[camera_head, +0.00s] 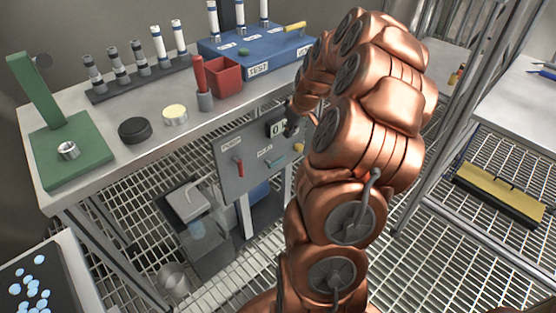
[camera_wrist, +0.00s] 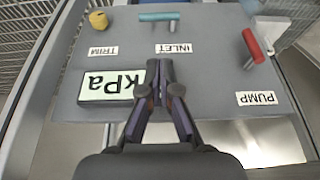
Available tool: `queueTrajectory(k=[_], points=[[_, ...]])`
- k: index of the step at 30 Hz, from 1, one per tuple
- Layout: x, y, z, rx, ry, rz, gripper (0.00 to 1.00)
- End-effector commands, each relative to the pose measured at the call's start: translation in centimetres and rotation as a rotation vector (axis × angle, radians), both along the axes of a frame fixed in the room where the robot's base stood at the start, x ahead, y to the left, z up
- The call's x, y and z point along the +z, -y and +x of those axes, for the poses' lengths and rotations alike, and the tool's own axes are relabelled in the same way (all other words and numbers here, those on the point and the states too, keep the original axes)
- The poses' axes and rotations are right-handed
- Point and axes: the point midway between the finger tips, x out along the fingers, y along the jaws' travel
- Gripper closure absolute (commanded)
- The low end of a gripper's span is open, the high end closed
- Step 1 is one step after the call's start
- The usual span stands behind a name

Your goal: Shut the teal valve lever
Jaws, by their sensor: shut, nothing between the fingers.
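The teal valve lever (camera_wrist: 158,16) lies crosswise at the top of the wrist view, on a grey panel (camera_wrist: 215,60) beside the INLET label (camera_wrist: 173,48). In the head view the teal lever (camera_head: 276,161) is small, on the front panel under the bench. My gripper (camera_wrist: 166,66) is shut and empty. Its fingertips are in front of the panel, between the kPa display (camera_wrist: 112,86) and the INLET label, apart from the lever. In the head view my arm hides most of the gripper; dark finger parts (camera_head: 291,128) show by the display.
A red lever (camera_wrist: 253,46) by the PUMP label and a yellow knob (camera_wrist: 98,19) by the TRIM label flank the teal lever. The bench (camera_head: 110,165) above holds a red box (camera_head: 222,77), a blue rack (camera_head: 235,48) and a green stand (camera_head: 75,155). Grated floor lies below.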

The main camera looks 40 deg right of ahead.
Motion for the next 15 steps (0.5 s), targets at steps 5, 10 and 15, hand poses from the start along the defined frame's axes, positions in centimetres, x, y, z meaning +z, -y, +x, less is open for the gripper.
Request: queueTrajectory(k=[5,10,15], points=[[-0.9,1.53,-0.41,-0.015,0.007,-0.009,1.0],[-0.81,1.66,-0.52,-0.018,0.007,-0.009,1.0],[-0.9,1.61,-0.49,-0.017,0.006,-0.009,1.0]])
